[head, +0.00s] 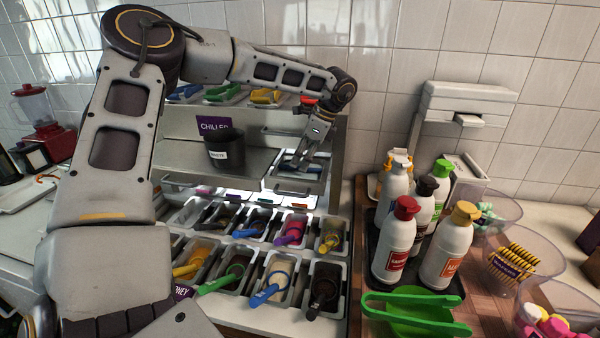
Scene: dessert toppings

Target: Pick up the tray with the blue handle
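On the upper shelf of the chilled stand (372,70) is a row of small trays with coloured handles. The one with the blue handle (185,92) is at the left end, partly hidden by my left arm. Beside it are trays with a green handle (222,93), a yellow handle (265,96) and a red one (308,103). My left gripper (293,163) points down over the steel level below, right of the black waste cup (224,151). It is apart from the blue-handled tray. Its fingers are small and dark, so I cannot tell whether they hold anything. My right gripper is out of view.
Several topping bins with scoops (278,272) fill the front, two with blue scoops. A red blender (40,125) stands at left.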

